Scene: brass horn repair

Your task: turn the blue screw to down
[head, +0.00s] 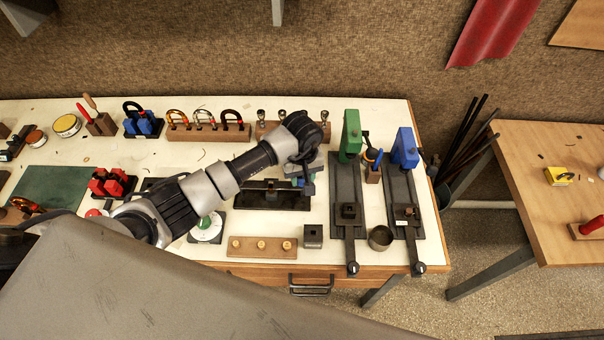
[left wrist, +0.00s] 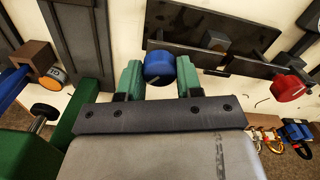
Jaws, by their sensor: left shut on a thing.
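The blue screw (left wrist: 158,66) has a round head with a short pale mark on it in the left wrist view. It sits on a long black stand (left wrist: 205,65), which also shows in the head view (head: 262,201). My left gripper (left wrist: 160,74) has its two green fingers on either side of the blue head and is shut on it. In the head view my left gripper (head: 305,182) reaches down over the right end of the stand and mostly hides the screw. A red screw (left wrist: 288,88) is on the same stand. My right gripper is not in view.
Right of the stand are a green-topped tool (head: 350,135) and a blue-topped tool (head: 404,148) with long levers. A dark block (head: 313,236), a metal cup (head: 380,238) and a wooden strip with brass pieces (head: 262,247) are near the front edge.

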